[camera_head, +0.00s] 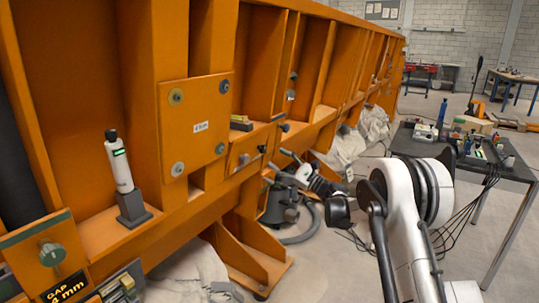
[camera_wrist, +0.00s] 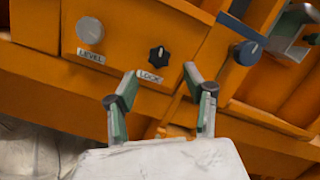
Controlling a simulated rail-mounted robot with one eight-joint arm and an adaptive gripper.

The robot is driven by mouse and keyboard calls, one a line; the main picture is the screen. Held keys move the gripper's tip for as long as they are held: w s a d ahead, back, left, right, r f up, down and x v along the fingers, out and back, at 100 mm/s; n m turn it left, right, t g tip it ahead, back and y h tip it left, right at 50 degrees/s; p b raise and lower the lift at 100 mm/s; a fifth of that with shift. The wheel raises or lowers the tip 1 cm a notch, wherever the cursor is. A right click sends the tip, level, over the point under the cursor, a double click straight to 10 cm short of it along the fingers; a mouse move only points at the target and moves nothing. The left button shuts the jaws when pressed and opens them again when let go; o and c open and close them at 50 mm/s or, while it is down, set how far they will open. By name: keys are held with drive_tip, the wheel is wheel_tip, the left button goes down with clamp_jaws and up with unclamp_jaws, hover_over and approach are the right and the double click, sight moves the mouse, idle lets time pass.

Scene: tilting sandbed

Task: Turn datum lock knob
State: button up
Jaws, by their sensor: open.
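The datum lock knob (camera_wrist: 158,56) is a small black knob with a pale mark, above a "LOCK" label on an orange panel. In the head view the small dark knob (camera_head: 262,149) on the orange frame seems to be the same one. My gripper (camera_wrist: 160,72) is open and empty. Its two green-and-grey fingers point toward the panel, one on each side below the knob. I see no contact, and the remaining distance is hard to tell. In the head view my gripper (camera_head: 280,167) is small and close to the frame.
A grey round knob (camera_wrist: 90,30) labelled "LEVEL" sits left of the lock knob. A blue-grey knob (camera_wrist: 245,53) sticks out to the right. A white device (camera_head: 119,165) stands on the orange ledge. A dark table (camera_head: 465,170) with tools stands at right.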

drive_tip(key=v, duration=0.5)
drive_tip(key=shift+s+d+f, duration=0.1)
drive_tip(key=shift+s+d, duration=0.05)
drive_tip(key=shift+d, duration=0.15)
drive_tip(key=s+r+n+g+h+p, duration=0.15)
drive_tip(key=s+r+n+h, duration=0.25)
drive_tip(key=s+r, duration=0.45)
drive_tip(key=s+r+n+g+h+p, duration=0.1)
drive_tip(key=s+r+n+h+p, duration=0.4)
drive_tip(key=s, duration=0.6)
drive_tip(key=s+d+n+h+p, duration=0.1)
drive_tip(key=s+d, duration=0.4)
drive_tip(key=s, duration=0.6)
drive_tip(key=s+d+f+n+h+p, duration=0.1)
drive_tip(key=s+d+n+h, duration=0.3)
drive_tip(key=s, duration=0.7)
drive_tip(key=s+d+f+n+h+p, duration=0.1)
drive_tip(key=s+d+n+h, duration=0.2)
drive_tip(key=s+d+h, duration=0.2)
drive_tip(key=shift+s+d+h, duration=0.4)
drive_tip(key=shift+s+d, duration=1.35)
drive_tip(key=shift+s, duration=1.85)
